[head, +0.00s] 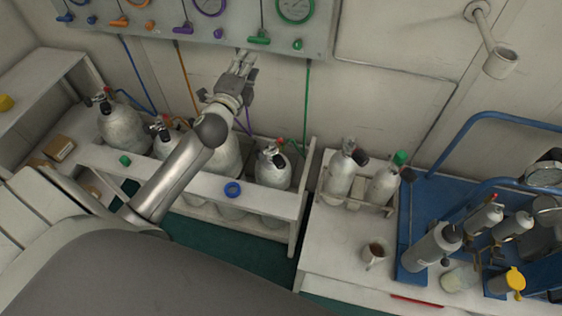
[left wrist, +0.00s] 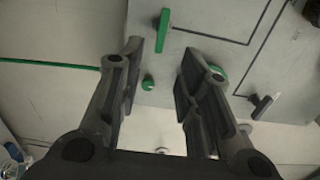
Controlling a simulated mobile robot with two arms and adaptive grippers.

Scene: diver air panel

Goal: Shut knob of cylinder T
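Several grey-white cylinders stand in the white rack below the panel. One stands at far left (head: 120,126) with a blue hose, one beside it (head: 167,147), one partly behind my arm (head: 229,155), and one at right (head: 272,170) with a green hose. They have dark valve tops with small red parts; I cannot read which is T. My left gripper (head: 245,60) is raised just below the panel, near the green handle (head: 259,40). In the left wrist view the gripper (left wrist: 160,62) is open and empty, a small green knob (left wrist: 148,83) showing between the fingers. My right gripper is out of view.
The wall panel (head: 170,18) carries gauges and coloured handles.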

